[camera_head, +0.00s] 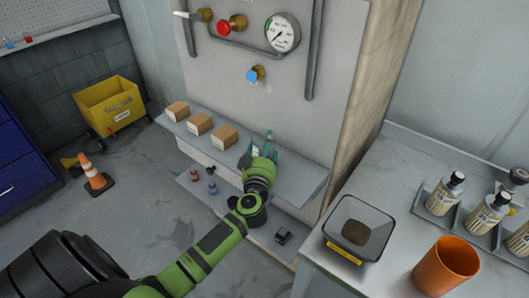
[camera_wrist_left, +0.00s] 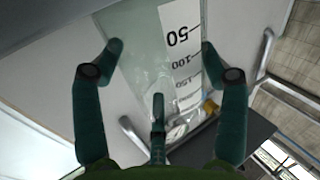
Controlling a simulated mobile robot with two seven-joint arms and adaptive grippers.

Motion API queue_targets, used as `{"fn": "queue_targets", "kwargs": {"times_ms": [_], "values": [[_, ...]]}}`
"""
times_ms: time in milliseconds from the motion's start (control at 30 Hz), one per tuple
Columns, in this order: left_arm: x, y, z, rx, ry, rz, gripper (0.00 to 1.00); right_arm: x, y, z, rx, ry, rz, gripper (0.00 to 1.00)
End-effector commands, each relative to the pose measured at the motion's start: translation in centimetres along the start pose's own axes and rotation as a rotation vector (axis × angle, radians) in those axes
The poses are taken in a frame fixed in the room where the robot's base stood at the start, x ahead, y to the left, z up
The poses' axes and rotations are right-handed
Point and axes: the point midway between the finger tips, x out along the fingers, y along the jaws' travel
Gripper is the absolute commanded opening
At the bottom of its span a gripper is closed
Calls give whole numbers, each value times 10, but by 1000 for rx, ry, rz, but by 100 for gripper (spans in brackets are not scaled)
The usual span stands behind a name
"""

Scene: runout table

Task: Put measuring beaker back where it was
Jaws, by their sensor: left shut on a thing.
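The measuring beaker (camera_wrist_left: 150,55) is clear, with a white scale strip marked 50, 100 and 150. It fills the middle of the left wrist view. My left gripper (camera_wrist_left: 160,60) has its dark green fingers on both sides of the beaker and a third finger in front, and is shut on it. In the head view my left gripper (camera_head: 262,143) is at the grey wall shelf (camera_head: 298,178), right of the cardboard boxes. The gripper mostly hides the beaker there, and I cannot tell whether its base touches the shelf. My right gripper is not in view.
Several small cardboard boxes (camera_head: 200,124) line the shelf's left part. Small bottles (camera_head: 212,187) stand on a lower shelf. The shelf's right end is bare. A side table at right holds a black tray (camera_head: 362,212), an orange cup (camera_head: 446,268) and labelled bottles (camera_head: 445,194).

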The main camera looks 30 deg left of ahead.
Motion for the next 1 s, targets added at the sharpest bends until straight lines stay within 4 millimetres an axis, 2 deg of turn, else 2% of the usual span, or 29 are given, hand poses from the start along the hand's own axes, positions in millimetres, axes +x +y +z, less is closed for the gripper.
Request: {"fn": "queue_targets", "kwargs": {"times_ms": [33,400,433,500,900,1000], "values": [[0,-1,5,-1,0,-1,24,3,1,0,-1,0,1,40],[0,-2,7,1,1,0,24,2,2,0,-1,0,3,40],[0,-2,7,0,0,0,78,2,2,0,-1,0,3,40],[0,-1,7,-1,1,0,98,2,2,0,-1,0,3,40],[0,-1,4,0,2,0,98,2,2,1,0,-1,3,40],[-10,-1,5,1,-2,1,98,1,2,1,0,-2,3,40]]}}
